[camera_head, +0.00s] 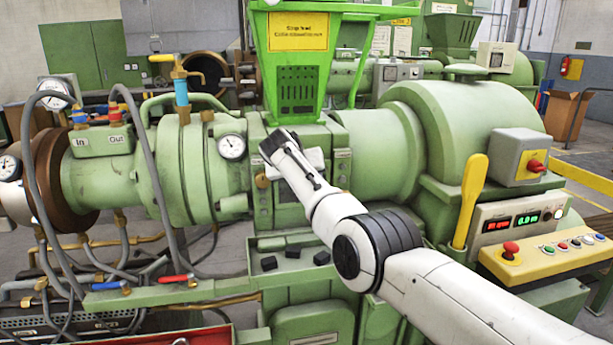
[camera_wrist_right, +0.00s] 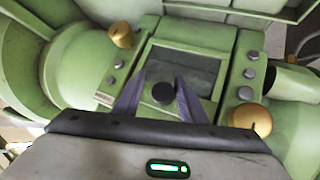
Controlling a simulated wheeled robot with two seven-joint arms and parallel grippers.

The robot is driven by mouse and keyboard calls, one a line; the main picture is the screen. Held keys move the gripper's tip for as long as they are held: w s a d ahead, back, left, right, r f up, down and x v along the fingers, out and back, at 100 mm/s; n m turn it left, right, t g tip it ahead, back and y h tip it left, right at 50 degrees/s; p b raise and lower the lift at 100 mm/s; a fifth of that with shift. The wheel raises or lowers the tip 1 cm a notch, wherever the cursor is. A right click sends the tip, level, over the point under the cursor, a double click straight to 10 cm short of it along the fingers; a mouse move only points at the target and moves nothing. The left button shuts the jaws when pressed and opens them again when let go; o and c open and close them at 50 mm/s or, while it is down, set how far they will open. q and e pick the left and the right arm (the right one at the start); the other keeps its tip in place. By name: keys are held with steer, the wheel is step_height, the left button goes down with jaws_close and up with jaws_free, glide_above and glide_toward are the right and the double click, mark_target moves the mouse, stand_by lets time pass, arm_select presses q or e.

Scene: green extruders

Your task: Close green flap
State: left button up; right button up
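In the right wrist view, a green framed panel (camera_wrist_right: 206,56) surrounds a dark, grey-green rectangular area (camera_wrist_right: 188,72); I cannot tell whether this is the flap's face or an opening. A round dark knob (camera_wrist_right: 163,93) shows in front of its lower edge. My right gripper (camera_wrist_right: 160,77) has two purple-grey fingers, apart, one on either side of the knob, with a visible gap to each. In the head view, my right gripper (camera_head: 283,150) is at the green block (camera_head: 264,212) under the hopper, hiding much of it. The flap's angle is unclear. My left gripper is out of view.
The green hopper (camera_head: 298,75) rises just above my right gripper. Brass knobs (camera_wrist_right: 121,36) (camera_wrist_right: 248,117) flank the panel. A yellow lever (camera_head: 469,200) and a control panel (camera_head: 548,248) stand at right; hoses and a gauge (camera_head: 231,146) are at left.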

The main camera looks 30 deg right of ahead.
steer(key=shift+w+a+r+t, duration=0.1)
steer(key=shift+w+r+t, duration=0.1)
steer(key=shift+r, duration=0.3)
steer(key=shift+w+a+r+t, duration=0.1)
steer(key=shift+w+r, duration=0.05)
steer(key=shift+r, duration=0.3)
steer(key=shift+s+a+r, duration=0.15)
steer(key=shift+s+a, duration=0.05)
steer(key=shift+a, duration=0.2)
steer(key=s+f+b+v, duration=0.1)
steer(key=b+v, duration=0.1)
steer(key=v, duration=0.6)
steer(key=shift+s+r, duration=0.15)
steer(key=shift+r, duration=0.05)
steer(key=shift+a, duration=0.1)
